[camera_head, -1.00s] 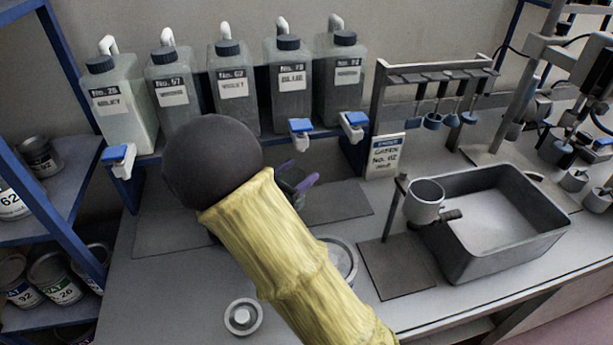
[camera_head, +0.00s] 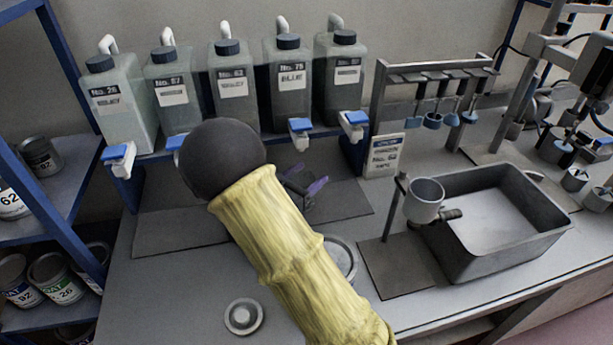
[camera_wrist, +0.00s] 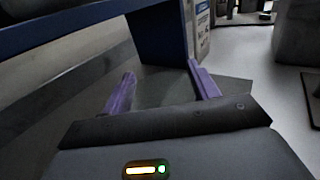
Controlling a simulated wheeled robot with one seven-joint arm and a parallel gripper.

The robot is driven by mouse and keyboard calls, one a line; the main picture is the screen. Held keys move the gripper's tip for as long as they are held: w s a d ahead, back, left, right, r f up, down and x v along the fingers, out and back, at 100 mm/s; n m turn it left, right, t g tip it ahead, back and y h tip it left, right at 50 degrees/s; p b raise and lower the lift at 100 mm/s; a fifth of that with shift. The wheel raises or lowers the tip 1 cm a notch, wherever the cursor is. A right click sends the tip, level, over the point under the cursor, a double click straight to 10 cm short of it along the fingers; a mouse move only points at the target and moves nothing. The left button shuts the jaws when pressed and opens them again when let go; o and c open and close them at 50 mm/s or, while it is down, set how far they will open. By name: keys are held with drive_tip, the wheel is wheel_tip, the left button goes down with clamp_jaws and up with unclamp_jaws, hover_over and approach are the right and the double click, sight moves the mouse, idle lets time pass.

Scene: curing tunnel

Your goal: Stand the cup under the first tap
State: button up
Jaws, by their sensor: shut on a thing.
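My gripper (camera_head: 308,178) has purple fingers and is low over the bench, in front of the blue rack and partly behind my arm. It also shows in the wrist view (camera_wrist: 163,88), its fingers apart at the width of a held thing. I cannot make out the cup clearly between them. Blue-handled taps front the rack: the leftmost tap (camera_head: 118,158), one partly hidden by my arm (camera_head: 175,142), and two to the right (camera_head: 300,128) (camera_head: 353,120). Any tap between is hidden. My gripper is below and near the right-hand taps.
Several labelled jugs (camera_head: 230,90) stand on the rack (camera_head: 270,139). Its blue end post (camera_wrist: 160,40) is close ahead in the wrist view. A metal cup on a stand (camera_head: 424,200) and a grey basin (camera_head: 500,250) are right. A round lidded piece (camera_head: 243,316) lies in front.

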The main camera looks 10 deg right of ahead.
drive_tip(key=shift+f, duration=0.15)
drive_tip(key=o, duration=1)
drive_tip(key=shift+c, duration=0.2)
drive_tip(key=shift+r, duration=0.25)
drive_tip(key=v, duration=1.2)
